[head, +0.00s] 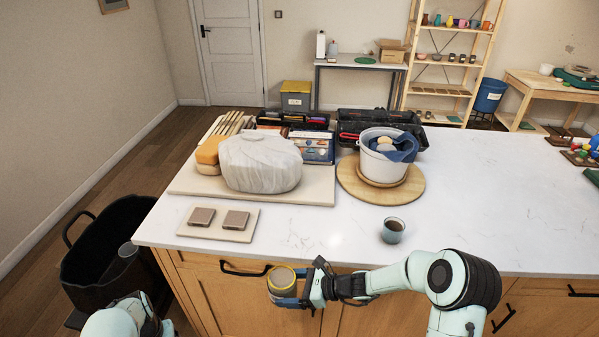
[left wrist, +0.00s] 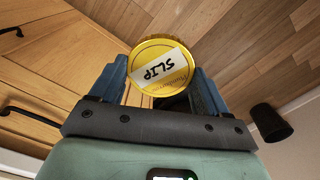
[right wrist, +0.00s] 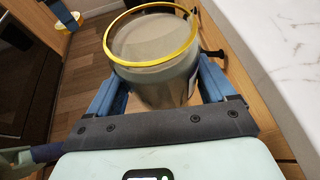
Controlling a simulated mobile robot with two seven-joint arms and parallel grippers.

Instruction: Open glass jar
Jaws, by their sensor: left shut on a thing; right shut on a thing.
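The glass jar (head: 281,281) is in front of the counter's front edge, held by my right gripper (head: 290,290). In the right wrist view the jar (right wrist: 160,80) stands between the two blue fingers, shut on its sides. Its top is uncovered, with a yellow rim and grey-beige contents or interior. The yellow round lid (left wrist: 160,68), with a white label reading "SLIP", is apart from the jar. My left gripper (left wrist: 160,85) is shut on the lid. The left gripper is out of the head view; only part of my left arm shows at bottom left.
The white marble counter (head: 480,190) has much free room at right. A small dark cup (head: 393,230) stands near its front edge. A wrapped clay block (head: 260,163) rests on a board, with a white bucket (head: 385,160) to its right. A black bin (head: 110,250) stands at left.

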